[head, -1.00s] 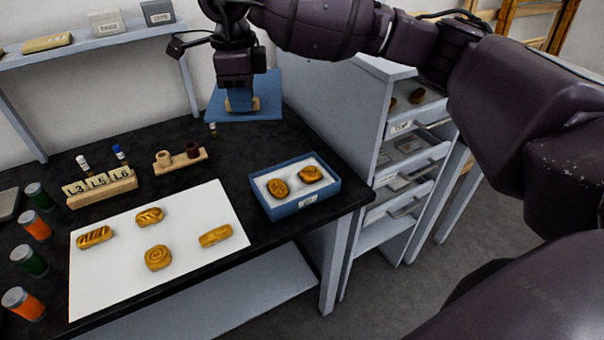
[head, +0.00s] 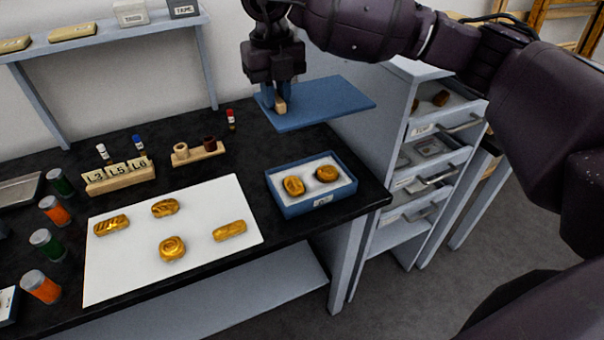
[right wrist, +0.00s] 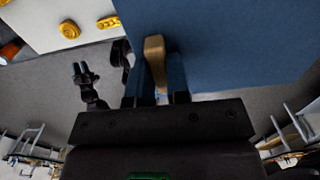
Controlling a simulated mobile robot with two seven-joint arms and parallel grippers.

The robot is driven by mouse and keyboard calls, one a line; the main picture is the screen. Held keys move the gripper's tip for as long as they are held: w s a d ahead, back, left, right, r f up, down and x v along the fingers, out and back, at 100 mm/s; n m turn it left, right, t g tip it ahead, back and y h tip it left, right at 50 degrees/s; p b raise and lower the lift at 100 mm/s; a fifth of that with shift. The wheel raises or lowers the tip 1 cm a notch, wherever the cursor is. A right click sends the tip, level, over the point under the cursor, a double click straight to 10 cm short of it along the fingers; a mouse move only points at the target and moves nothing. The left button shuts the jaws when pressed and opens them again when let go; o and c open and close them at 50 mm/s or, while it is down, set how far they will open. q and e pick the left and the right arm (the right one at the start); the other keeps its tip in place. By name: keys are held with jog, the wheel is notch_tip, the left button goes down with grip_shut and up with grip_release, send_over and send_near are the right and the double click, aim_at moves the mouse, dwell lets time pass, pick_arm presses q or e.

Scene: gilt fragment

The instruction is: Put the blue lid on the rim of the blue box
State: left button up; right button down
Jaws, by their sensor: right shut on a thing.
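The blue lid (head: 325,103) is a flat blue plate with a small wooden handle (head: 281,105). My right gripper (head: 276,100) is shut on the handle and holds the lid above the back right of the black table, roughly level. The lid also fills the upper right of the right wrist view (right wrist: 235,45), with the handle between the fingers (right wrist: 156,70).
Behind are a wooden block holder (head: 122,184), a two-cup stand (head: 200,154) and a red-capped vial (head: 231,119). A grey drawer unit (head: 393,215) stands right of the table.

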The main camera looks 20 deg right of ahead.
notch_tip(320, 180, down, 20)
jog(key=shift+r+b, duration=0.2)
jog(key=shift+b, duration=0.55)
jog(key=c, duration=1.1)
grip_release()
jog(key=shift+r, duration=0.1)
notch_tip(320, 180, up, 12)
jog(key=p, duration=0.1)
